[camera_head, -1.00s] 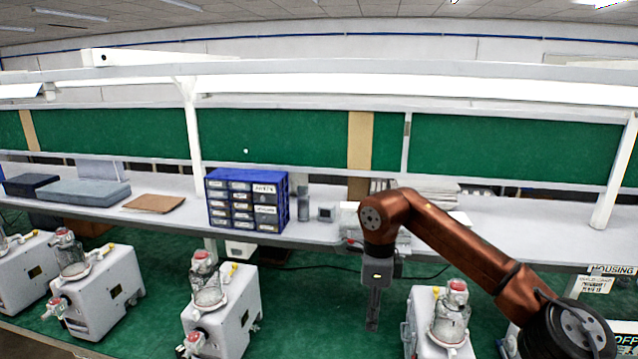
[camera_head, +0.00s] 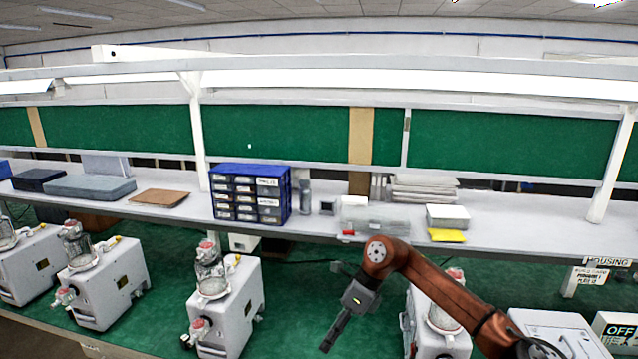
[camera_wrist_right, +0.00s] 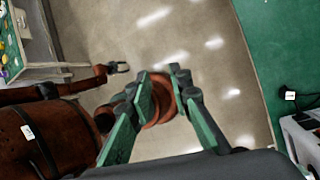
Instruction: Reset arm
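My right arm comes in from the lower right of the head view. Part of a reddish-brown body shows behind the gap. My left gripper is not in the head view. A small dark gripper (camera_wrist_right: 119,67) on a brown arm, seemingly my left, shows in the wrist view, too small to judge.
White canister pumps with clear jars stand in a row: one at centre (camera_head: 238,308), one further left (camera_head: 118,282), one behind my right arm (camera_head: 425,338). The long bench (camera_head: 500,228) holds a blue drawer cabinet (camera_head: 250,169), boxes and a yellow item (camera_head: 446,235).

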